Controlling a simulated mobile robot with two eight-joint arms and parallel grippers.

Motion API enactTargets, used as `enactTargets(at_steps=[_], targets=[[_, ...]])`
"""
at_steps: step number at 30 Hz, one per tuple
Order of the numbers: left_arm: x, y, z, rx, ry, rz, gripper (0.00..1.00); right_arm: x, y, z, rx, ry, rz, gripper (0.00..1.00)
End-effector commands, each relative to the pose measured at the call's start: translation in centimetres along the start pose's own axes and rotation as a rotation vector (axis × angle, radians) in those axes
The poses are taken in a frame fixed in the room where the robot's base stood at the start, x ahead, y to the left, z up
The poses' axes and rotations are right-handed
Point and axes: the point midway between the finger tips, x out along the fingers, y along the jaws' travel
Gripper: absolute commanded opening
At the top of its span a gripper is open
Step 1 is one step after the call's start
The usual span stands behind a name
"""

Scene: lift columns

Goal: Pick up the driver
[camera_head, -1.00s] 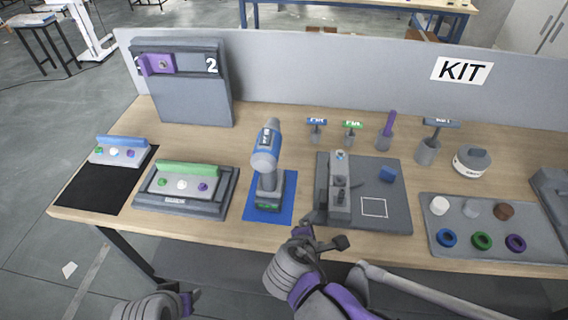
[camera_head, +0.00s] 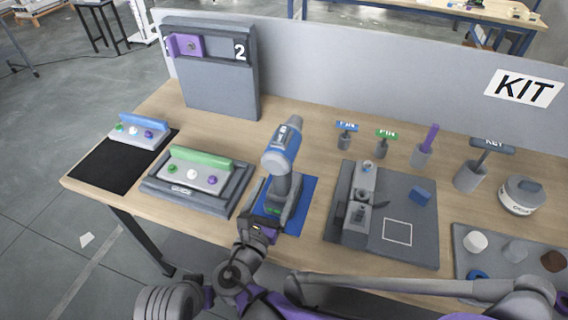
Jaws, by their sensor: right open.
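The driver (camera_head: 283,158) is a blue and grey power tool standing upright on a blue mat (camera_head: 304,196) near the table's front edge. Its grey handle goes down to a wider base with a green mark. My right gripper (camera_head: 268,206) is open at the front left of the driver's lower handle and base. One finger reaches up along the left side. The other overlaps the base, and I cannot tell whether it touches. Only a rounded part of my left arm shows at the bottom left; its gripper is not visible.
A grey tray with a green-topped block (camera_head: 199,169) stands close left of the driver. A grey fixture board (camera_head: 412,205) stands close right. Small tools in holders (camera_head: 386,140) are behind it. A upright panel (camera_head: 219,85) stands at the back left.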

Motion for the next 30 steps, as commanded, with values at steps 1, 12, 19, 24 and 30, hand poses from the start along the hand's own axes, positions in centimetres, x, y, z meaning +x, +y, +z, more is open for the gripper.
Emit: enactTargets(at_steps=[1,12,19,24,30], targets=[[-0.1,0.0,0.0,0.000,0.000,0.000,0.50,0.5,-0.1,0.0,0.000,0.000,-0.002,0.85],[-0.3,0.0,-0.2,0.000,0.001,0.000,0.50,5.0,-0.5,-0.1,0.001,0.001,-0.002,0.85],[-0.3,0.0,-0.2,0.000,0.001,0.000,0.50,5.0,-0.4,-0.1,0.001,0.001,0.000,0.85],[-0.3,0.0,-0.2,0.000,0.001,0.000,0.50,5.0,-0.4,-0.1,0.001,0.001,-0.001,0.54],[-0.3,0.0,-0.2,0.000,0.001,0.000,0.50,5.0,-0.4,-0.1,0.002,0.001,-0.001,0.18]])
